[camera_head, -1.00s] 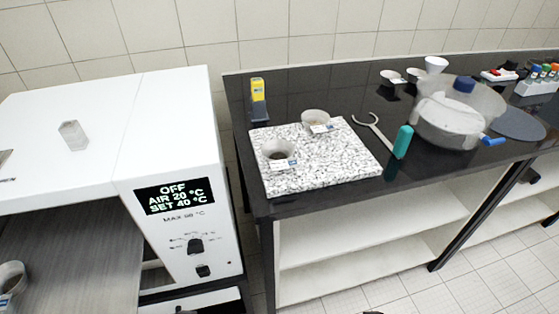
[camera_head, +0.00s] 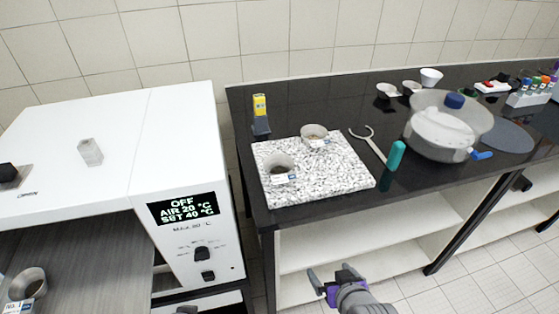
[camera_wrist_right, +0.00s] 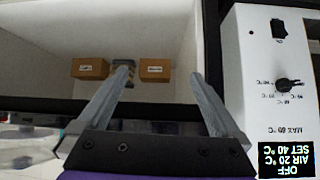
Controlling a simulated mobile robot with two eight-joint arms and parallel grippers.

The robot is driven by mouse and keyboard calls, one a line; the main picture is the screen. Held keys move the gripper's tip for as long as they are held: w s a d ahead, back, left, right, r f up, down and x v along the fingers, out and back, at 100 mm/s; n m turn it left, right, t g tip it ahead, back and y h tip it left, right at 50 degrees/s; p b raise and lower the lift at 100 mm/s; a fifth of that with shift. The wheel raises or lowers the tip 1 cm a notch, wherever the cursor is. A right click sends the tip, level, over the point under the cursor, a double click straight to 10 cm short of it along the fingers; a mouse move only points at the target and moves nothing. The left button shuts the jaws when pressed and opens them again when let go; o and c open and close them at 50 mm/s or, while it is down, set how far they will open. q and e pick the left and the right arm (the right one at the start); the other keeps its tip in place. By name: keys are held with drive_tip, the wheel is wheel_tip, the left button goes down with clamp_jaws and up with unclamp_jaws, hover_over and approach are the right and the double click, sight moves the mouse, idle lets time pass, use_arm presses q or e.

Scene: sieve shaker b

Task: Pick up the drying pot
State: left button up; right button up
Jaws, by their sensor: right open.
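A third pot (camera_head: 35,285) sits at the lower left, by the white oven (camera_head: 178,140), cut by the picture edge. My right gripper (camera_head: 331,274) is open and empty, low in front of the bench and well below the slab. Its spread fingers show in the right wrist view (camera_wrist_right: 158,78), with no pot between them. My left gripper is out of view.
The dark bench (camera_head: 340,95) holds a yellow-topped device (camera_head: 260,112), a tong-like tool (camera_head: 368,145), a green-handled item (camera_head: 396,155) and a large clear bowl (camera_head: 441,132). The wrist view shows cardboard boxes (camera_wrist_right: 90,68) in a white compartment beside the oven panel (camera_wrist_right: 268,80).

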drive_tip(key=w+a+r+t+p, duration=0.1)
drive_tip(key=w+r, duration=0.1)
drive_tip(key=r, duration=0.1)
drive_tip(key=w+a+r+t+y+p, duration=0.1)
drive_tip(key=w+a+r, duration=0.1)
drive_tip(key=w+a+r+n+t+p, duration=0.1)
drive_tip(key=w+a+r+p, duration=0.1)
drive_tip(key=r, duration=0.1)
drive_tip(key=shift+w+r+t+y, duration=0.1)
drive_tip(key=shift+r+t+y, duration=0.25)
drive_tip(key=shift+t+y, duration=0.05)
drive_tip(key=t+y+p, duration=0.1)
drive_tip(key=t+p, duration=0.1)
drive_tip(key=t, duration=0.2)
approach(283, 175)
drive_tip(key=x, duration=1)
drive_tip(key=shift+p, duration=0.35)
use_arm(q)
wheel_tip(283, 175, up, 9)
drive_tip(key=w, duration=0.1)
use_arm(e)
drive_tip(key=c, duration=1.1)
